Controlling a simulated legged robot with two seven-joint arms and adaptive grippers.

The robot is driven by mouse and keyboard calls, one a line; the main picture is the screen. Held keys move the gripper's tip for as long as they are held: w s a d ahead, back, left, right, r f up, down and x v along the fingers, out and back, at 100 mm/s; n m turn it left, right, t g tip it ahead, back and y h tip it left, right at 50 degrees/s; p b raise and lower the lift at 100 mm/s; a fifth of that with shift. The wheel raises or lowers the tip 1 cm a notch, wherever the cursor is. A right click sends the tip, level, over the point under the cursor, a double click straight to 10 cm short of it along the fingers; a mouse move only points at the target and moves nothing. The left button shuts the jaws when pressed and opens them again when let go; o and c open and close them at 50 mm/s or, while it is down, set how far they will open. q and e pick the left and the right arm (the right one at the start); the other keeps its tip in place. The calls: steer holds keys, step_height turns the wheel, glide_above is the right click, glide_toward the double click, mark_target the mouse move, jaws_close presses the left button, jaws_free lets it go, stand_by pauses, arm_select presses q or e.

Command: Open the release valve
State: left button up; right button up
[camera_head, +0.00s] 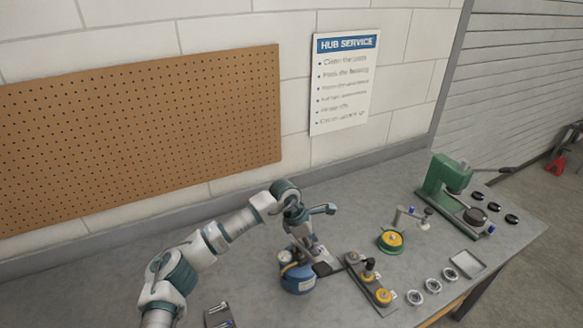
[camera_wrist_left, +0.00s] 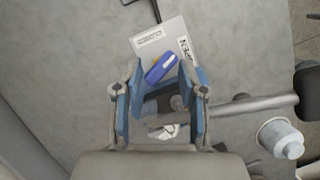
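The release valve shows in the left wrist view as a short blue handle (camera_wrist_left: 160,68) on a pale plate (camera_wrist_left: 172,38) with a CLOSED label and an OPEN label. The handle lies slanted, nearer the CLOSED label. My left gripper (camera_wrist_left: 161,80) is open, with one finger on each side of the handle; I cannot tell whether either touches it. In the head view my left gripper (camera_head: 314,250) points down over the bench beside a blue rounded canister (camera_head: 297,279), and it hides most of the valve there. My right gripper is not in view.
A fixture with yellow parts (camera_head: 383,296) stands just right of the gripper. A green-and-yellow part (camera_head: 391,240), a green press (camera_head: 447,178), several rings and a tray (camera_head: 467,264) lie farther right. Pegboard (camera_head: 140,140) and wall stand behind. The bench's back left is clear.

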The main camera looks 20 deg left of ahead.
arm_select(q)
steer(key=n+t, duration=0.1)
steer(key=n, duration=0.1)
steer(key=n+y, duration=0.1)
steer(key=n, duration=0.2)
steer(key=shift+s+d+t, duration=0.15)
steer(key=shift+t, duration=0.25)
steer(key=w+d+r+p+v, duration=0.1)
steer(key=p+v, duration=0.5)
steer(key=v, duration=0.9)
steer(key=w+d+r+p+v, duration=0.1)
steer(key=p+v, duration=0.5)
steer(key=v, duration=0.9)
steer(key=shift+w+d, duration=0.6)
steer(key=shift+d, duration=0.35)
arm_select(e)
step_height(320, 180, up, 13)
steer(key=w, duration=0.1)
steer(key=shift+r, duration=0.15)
